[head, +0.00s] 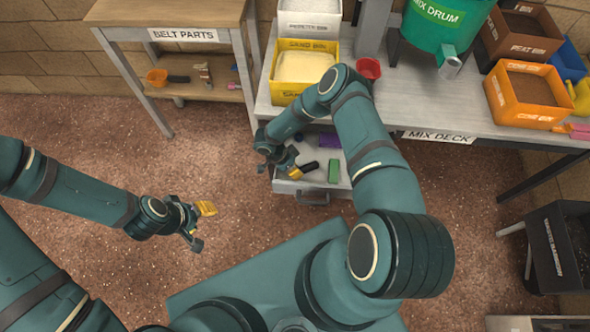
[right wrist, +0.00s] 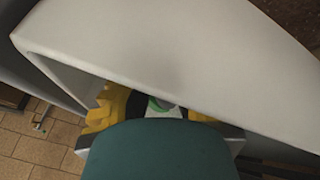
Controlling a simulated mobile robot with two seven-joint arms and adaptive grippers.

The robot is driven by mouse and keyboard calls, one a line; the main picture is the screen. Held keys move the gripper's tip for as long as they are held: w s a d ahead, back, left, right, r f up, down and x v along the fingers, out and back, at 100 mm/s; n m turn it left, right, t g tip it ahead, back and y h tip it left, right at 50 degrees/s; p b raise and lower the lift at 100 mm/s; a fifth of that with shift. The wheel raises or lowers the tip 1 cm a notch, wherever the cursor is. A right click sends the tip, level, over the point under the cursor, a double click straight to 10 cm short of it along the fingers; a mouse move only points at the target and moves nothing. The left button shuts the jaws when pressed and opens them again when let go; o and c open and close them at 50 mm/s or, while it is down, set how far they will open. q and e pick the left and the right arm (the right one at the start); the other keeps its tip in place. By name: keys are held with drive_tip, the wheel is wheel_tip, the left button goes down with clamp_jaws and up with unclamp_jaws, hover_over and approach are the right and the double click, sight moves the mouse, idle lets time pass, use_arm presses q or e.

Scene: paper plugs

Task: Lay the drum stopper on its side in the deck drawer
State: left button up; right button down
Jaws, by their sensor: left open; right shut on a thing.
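The deck drawer (head: 312,190) stands pulled out below the mix deck. My right gripper (head: 297,174) is low at the drawer's left part, just behind its front wall. It is shut on a dark thing, which I take to be the drum stopper (head: 308,168). The gripper and arm hide much of it, so I cannot tell whether it touches the drawer floor. In the right wrist view, yellow finger pads frame a partly hidden dark piece with green and white behind it. My left gripper (head: 199,222) is open and empty over the floor.
A green block (head: 334,171) and a purple thing (head: 328,141) lie in the drawer. A pale panel (right wrist: 190,50) fills much of the wrist view, close to the right gripper. The mix drum (head: 440,25), bins and a red cup (head: 368,69) stand on the deck (head: 400,110).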

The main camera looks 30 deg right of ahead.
drive_tip(key=shift+f, duration=0.5)
drive_tip(key=c, duration=0.9)
unclamp_jaws()
drive_tip(key=v, duration=1.2)
drive_tip(key=shift+r, duration=0.1)
